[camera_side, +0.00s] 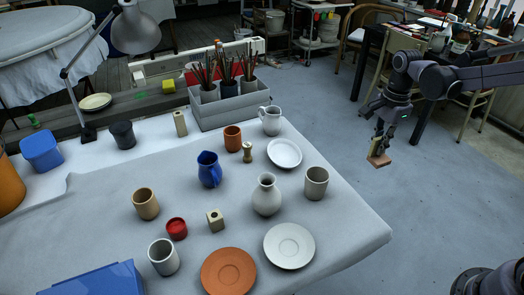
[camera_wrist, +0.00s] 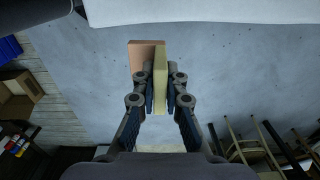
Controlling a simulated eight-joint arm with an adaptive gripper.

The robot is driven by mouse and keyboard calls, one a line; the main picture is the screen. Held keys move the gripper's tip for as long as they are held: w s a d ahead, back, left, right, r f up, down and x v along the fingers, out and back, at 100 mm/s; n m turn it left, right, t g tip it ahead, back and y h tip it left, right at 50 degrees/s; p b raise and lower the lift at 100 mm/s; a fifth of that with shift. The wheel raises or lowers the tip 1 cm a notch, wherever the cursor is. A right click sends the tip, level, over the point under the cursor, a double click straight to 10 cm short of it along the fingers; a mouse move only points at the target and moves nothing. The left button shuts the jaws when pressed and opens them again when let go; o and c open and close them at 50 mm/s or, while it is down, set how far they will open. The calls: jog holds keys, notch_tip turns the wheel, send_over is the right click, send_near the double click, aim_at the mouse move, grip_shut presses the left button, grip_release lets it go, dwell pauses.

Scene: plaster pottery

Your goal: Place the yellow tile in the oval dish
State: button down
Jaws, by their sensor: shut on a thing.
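My gripper (camera_side: 378,146) is shut on a pale yellow tile (camera_wrist: 160,78), which stands on edge between the fingertips. It is over the floor, to the right of the table and apart from it. A pinkish-brown flat piece (camera_wrist: 143,54) touches the yellow tile and also shows at its lower end in the side view (camera_side: 380,161); I cannot tell whether the two are joined. A white dish (camera_side: 284,153), slightly oval in outline, lies empty near the table's right edge. It is left of my gripper.
Near the white dish stand a grey cup (camera_side: 316,183), a white vase (camera_side: 266,196), a grey pitcher (camera_side: 270,121) and a brass-coloured piece (camera_side: 248,152). A pale plate (camera_side: 289,246) and a terracotta plate (camera_side: 228,271) lie at the front. The table's front right corner is clear.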

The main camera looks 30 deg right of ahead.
jog(key=w+a, duration=0.2)
jog(key=w, duration=0.9)
send_near(282, 154)
jog(key=shift+n, duration=0.4)
jog(key=shift+f, duration=2.1)
jog(key=shift+f, duration=0.15)
jog(key=c, duration=1.4)
grip_release()
